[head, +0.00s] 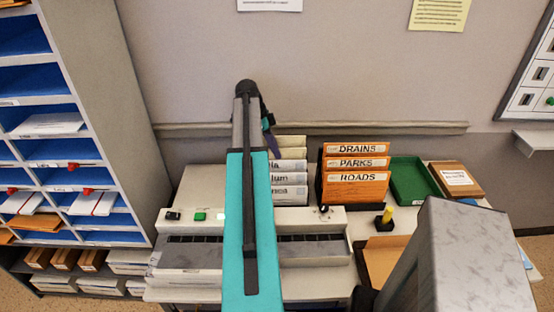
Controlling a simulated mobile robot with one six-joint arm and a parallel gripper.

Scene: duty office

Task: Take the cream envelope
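I cannot pick out one cream envelope for certain. Pale cream upright cards or folders (290,179) with partly hidden labels stand on the desk, just right of my arm. Pale envelopes or papers (50,124) lie in the blue pigeonholes of the grey shelf unit (115,95) at the left. My arm reaches forward over the desk and bends down at its far end. My gripper is hidden behind the arm, so its fingers do not show.
Behind stand orange folders (357,178) marked DRAINS, PARKS and ROADS, a green tray (413,182) and a brown box (456,180). A yellow-handled stamp (387,215) stands nearer. The wall closes off the back.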

